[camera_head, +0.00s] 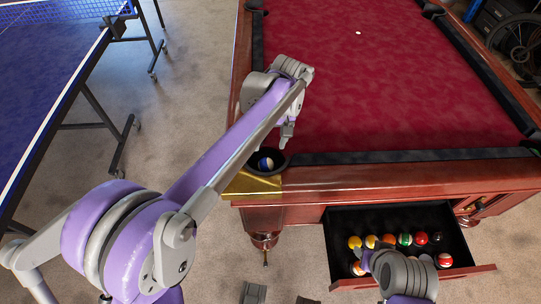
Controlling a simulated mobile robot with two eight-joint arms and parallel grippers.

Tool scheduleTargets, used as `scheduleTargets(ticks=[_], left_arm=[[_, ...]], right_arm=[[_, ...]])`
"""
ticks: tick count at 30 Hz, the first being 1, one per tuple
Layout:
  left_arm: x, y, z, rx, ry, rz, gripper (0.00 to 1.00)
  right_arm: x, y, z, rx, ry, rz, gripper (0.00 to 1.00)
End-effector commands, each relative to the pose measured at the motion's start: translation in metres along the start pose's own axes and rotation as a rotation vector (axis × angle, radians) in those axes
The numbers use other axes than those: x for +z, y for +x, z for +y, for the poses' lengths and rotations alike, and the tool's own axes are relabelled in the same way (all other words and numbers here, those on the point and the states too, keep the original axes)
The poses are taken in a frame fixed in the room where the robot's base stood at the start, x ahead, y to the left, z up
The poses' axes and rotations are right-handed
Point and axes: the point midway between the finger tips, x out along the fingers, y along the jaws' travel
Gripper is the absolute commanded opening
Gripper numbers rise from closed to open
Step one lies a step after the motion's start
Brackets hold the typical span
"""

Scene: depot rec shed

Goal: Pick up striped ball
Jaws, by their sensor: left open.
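A blue-and-white striped ball (265,164) sits in the dark corner pocket (282,160) of the pool table. My left gripper (285,138) points down just above and to the right of this ball, over the pocket and the table's corner. It is open and holds nothing; its far finger is partly hidden by my arm. My right arm comes in at the bottom right, over the front of the ball drawer; its gripper (368,262) shows only in part, and its jaws cannot be made out.
The pool table (390,90) has red felt and raised wooden rails, with a small white ball (358,33) far back. An open drawer (340,222) below holds several coloured balls. A blue ping-pong table (40,90) stands left, with free carpet between the tables.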

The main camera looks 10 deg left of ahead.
Motion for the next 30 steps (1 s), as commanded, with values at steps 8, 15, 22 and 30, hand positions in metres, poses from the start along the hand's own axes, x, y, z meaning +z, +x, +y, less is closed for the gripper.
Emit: scheduleTargets(ticks=[8, 15, 22, 30], left_arm=[[-0.004, 0.02, 0.007, -0.016, -0.018, -0.011, 0.78], [-0.004, 0.055, 0.006, -0.015, -0.016, -0.01, 0.78], [-0.006, 0.075, 0.006, -0.015, -0.017, -0.01, 0.78], [-0.007, 0.109, 0.007, -0.015, -0.016, -0.01, 0.78]], right_arm=[[0.003, 0.004, 0.0, 0.0, 0.0, -0.002, 0.45], [0.005, 0.007, 0.0, 0.0, 0.0, -0.003, 0.45], [0.006, 0.009, 0.0, 0.0, 0.0, -0.003, 0.45], [0.007, 0.012, 0.0, 0.0, 0.0, -0.005, 0.45]])
